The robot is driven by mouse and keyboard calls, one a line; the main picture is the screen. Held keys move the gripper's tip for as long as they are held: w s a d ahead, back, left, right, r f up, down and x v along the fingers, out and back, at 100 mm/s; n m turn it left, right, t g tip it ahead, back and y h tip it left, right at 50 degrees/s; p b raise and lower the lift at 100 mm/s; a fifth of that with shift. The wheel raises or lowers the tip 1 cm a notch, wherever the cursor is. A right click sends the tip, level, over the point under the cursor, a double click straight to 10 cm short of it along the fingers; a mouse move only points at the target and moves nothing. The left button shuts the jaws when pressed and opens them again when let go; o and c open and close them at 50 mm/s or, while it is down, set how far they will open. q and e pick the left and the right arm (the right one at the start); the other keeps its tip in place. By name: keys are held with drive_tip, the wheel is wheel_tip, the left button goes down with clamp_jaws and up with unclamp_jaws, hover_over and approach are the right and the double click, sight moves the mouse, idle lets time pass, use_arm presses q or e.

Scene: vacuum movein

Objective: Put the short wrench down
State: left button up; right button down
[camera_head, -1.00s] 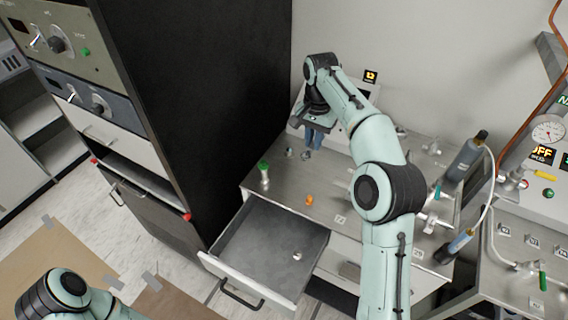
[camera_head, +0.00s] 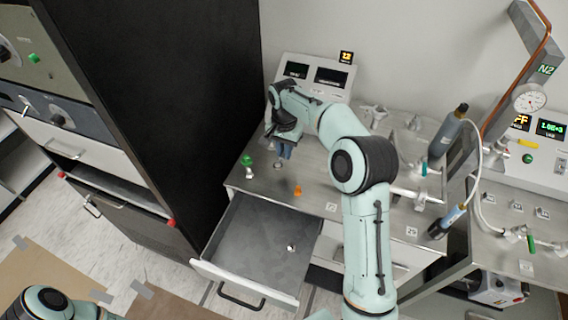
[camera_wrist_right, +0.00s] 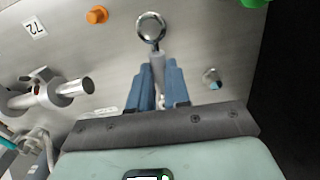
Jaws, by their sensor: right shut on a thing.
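The short wrench (camera_wrist_right: 157,66) is a slim metal tool with a ring at one end. My right gripper (camera_wrist_right: 158,88) is shut on its shaft, between blue fingers. In the wrist view the ring end points away from the gripper, above or on the steel worktop (camera_wrist_right: 215,30); I cannot tell whether it touches. In the head view my right gripper (camera_head: 285,150) is over the back left of the worktop (camera_head: 320,185), and the ring shows just below the fingertips. My left gripper is not in view; only part of my left arm shows at the lower left.
A green-topped fitting (camera_head: 246,160) stands left of the gripper, an orange piece (camera_head: 297,191) in front. A drawer (camera_head: 262,240) is open below, with a small metal part (camera_head: 291,247) inside. A tall black cabinet (camera_head: 170,100) rises at the left. Pipe fittings and a grey cylinder (camera_head: 447,135) are at the right.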

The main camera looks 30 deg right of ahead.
sight(284, 169)
drive_tip(key=shift+s+f, duration=0.15)
drive_tip(key=shift+f, duration=0.55)
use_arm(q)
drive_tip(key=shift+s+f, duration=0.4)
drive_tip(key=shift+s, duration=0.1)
use_arm(e)
wheel_tip(284, 169, down, 5)
drive_tip(key=shift+w, duration=0.2)
drive_tip(key=shift+f+b, duration=0.2)
drive_tip(key=shift+b, duration=0.1)
drive_tip(key=c, duration=1.1)
unclamp_jaws()
drive_tip(key=shift+r, duration=0.1)
